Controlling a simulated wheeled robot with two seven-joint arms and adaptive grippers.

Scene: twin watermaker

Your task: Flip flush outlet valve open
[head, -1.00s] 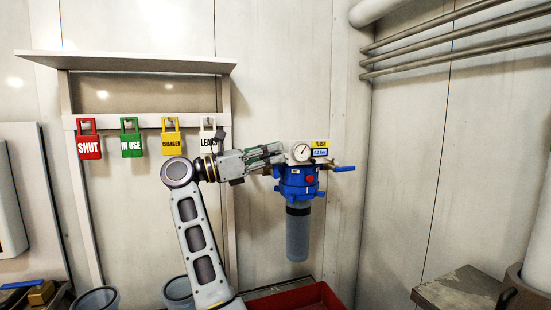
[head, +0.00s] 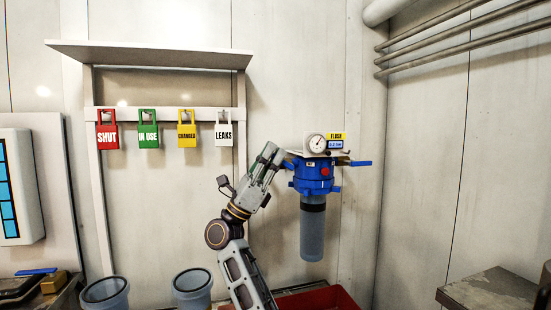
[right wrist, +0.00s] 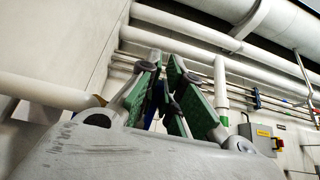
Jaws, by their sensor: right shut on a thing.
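The blue filter housing (head: 314,176) with a grey bowl (head: 312,232) hangs on the wall, right of centre in the head view. A round gauge (head: 316,143) and a yellow FLUSH label (head: 337,136) sit above it. A blue lever (head: 361,163) sticks out level to the right. My right gripper (head: 272,154) is at the housing's left side, pointing up and right. In the right wrist view its green-padded fingers (right wrist: 170,92) close around a narrow dark blue piece (right wrist: 154,103), seemingly a lever; its full shape is hidden. My left gripper is not in view.
Red, green, yellow and white tags (head: 187,130) hang from a rail below a shelf (head: 150,54) at left. Grey buckets (head: 192,290) and a red tray (head: 335,298) are low in front. Pipes (head: 440,45) run along the right wall.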

